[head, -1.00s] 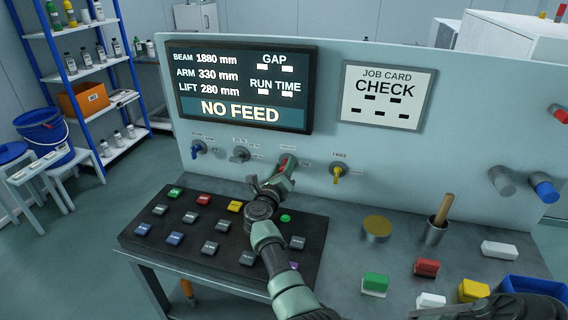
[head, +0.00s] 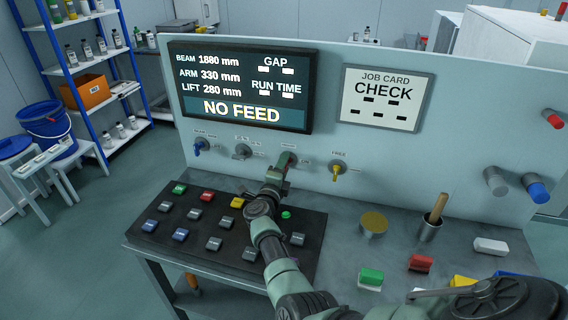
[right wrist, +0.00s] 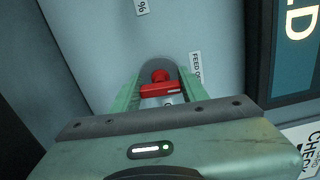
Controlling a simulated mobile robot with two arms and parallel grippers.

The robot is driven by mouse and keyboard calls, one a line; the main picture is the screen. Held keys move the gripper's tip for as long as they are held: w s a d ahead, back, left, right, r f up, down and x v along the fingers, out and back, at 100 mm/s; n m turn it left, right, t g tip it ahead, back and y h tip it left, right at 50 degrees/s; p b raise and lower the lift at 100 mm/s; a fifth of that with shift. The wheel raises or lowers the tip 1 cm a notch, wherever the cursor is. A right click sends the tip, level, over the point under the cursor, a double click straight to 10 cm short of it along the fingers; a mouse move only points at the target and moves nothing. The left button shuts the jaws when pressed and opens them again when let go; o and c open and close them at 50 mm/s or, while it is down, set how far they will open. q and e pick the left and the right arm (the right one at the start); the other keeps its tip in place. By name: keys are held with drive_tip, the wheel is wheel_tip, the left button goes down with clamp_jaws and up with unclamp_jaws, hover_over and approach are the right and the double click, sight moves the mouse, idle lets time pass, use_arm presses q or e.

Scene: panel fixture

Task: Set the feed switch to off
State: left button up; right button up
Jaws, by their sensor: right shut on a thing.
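The red feed switch (right wrist: 158,91) sits between the green fingers of my right gripper (right wrist: 158,95) in the right wrist view. A label beginning "FEED O" is beside it, partly cut off. In the head view my right gripper (head: 283,167) is at the panel, shut on this switch and mostly covering it. The display (head: 240,87) above reads "NO FEED". My left gripper is not in view.
A blue knob (head: 199,146), a grey knob (head: 242,152) and a yellow knob (head: 337,169) flank the switch. A black button board (head: 220,262) lies below my arm. A cup with a wooden handle (head: 431,228) stands on the bench at right.

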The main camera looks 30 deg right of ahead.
drive_tip(key=shift+f+n, duration=0.1)
drive_tip(key=shift+n, duration=0.5)
drive_tip(key=o, duration=1.4)
drive_tip(key=shift+a, duration=0.1)
